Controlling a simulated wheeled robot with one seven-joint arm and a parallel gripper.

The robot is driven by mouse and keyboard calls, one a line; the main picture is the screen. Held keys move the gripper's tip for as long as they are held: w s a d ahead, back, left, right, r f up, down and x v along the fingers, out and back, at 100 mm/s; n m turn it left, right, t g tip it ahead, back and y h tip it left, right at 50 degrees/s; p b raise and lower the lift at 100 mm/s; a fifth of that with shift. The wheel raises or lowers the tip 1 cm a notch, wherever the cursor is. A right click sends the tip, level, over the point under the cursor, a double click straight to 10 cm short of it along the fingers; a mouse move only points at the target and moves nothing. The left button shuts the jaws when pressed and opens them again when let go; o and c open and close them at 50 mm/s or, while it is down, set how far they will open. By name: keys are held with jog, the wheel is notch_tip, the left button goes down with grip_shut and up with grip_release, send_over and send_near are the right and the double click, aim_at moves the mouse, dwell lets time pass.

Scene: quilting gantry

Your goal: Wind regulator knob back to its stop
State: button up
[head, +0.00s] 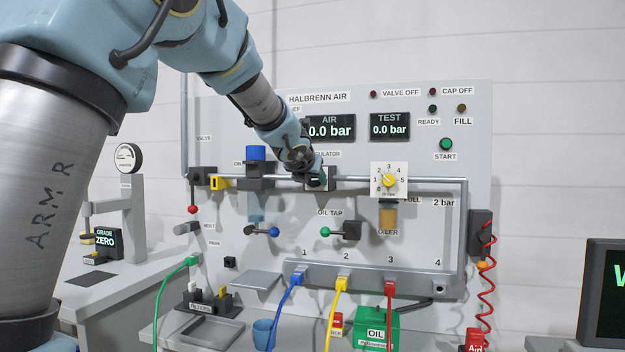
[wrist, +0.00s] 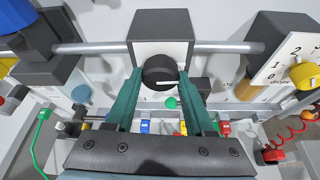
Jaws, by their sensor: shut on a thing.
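The regulator knob (wrist: 158,70) is round and black with a white pointer line, which lies roughly level toward the right in the wrist view. It sits on the front of a grey and dark regulator block (wrist: 160,27) on the air pipe. My gripper (wrist: 160,82) has its two teal fingers on either side of the knob, shut on it. In the head view my gripper (head: 313,170) reaches the regulator block (head: 330,184) below the AIR display (head: 331,127), hiding the knob. The AIR display reads 0.0 bar.
The TEST display (head: 390,126) also reads 0.0 bar. A yellow oiler dial (head: 389,181) is right of the regulator, a blue-topped filter (head: 255,154) left. The red-knobbed valve lever (head: 192,208) hangs down. Coloured hoses plug into the manifold (head: 365,275) below.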

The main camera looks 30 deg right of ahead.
grip_shut()
jog(key=shift+r+p, duration=0.1)
jog(key=shift+p, duration=0.45)
